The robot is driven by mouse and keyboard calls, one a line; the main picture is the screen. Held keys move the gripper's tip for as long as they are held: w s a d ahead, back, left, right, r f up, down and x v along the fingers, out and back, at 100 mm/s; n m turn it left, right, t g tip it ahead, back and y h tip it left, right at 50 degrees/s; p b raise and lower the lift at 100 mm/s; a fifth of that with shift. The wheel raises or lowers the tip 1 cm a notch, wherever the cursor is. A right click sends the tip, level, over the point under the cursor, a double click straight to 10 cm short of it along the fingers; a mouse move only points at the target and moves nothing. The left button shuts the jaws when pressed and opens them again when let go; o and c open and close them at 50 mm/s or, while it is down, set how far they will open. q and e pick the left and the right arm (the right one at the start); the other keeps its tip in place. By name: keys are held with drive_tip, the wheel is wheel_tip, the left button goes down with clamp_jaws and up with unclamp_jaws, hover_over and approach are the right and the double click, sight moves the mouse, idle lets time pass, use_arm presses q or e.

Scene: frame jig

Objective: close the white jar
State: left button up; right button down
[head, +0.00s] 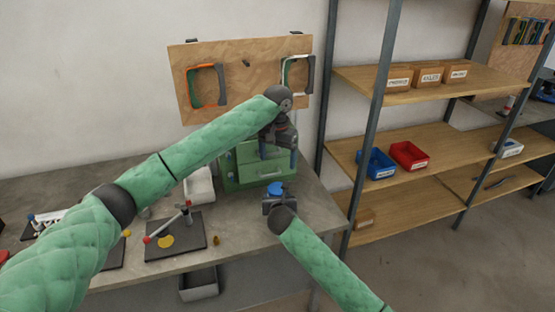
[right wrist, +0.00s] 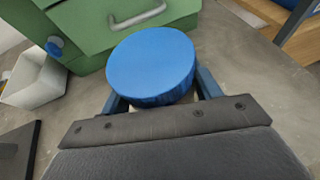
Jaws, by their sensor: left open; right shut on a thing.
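A round blue lid (head: 275,187) sits on top of what my right gripper holds, near the front of the bench; in the right wrist view the lid (right wrist: 152,64) fills the space between the fingers. The white jar under it is almost fully hidden by the lid and gripper, so I cannot tell how tightly the lid sits. My right gripper (head: 272,204) is shut around the jar, its fingers (right wrist: 162,98) just below the lid's rim. My left gripper (head: 278,150) hangs pointing down above and behind the lid, open and apart from it.
A green drawer cabinet (head: 230,172) stands just behind the jar. A white bin (right wrist: 35,80) is left of it. A dark plate (head: 185,243) with a red-ended lever lies at the left. Shelves (head: 440,150) with bins stand at the right. The bench right of the jar is clear.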

drive_tip(key=shift+c, duration=1.3)
unclamp_jaws()
drive_tip(key=shift+s, duration=0.1)
drive_tip(key=shift+s+r, duration=0.1)
drive_tip(key=shift+s, duration=0.1)
drive_tip(key=b+v, duration=0.2)
drive_tip(key=v, duration=0.5)
drive_tip(key=shift+s, duration=0.1)
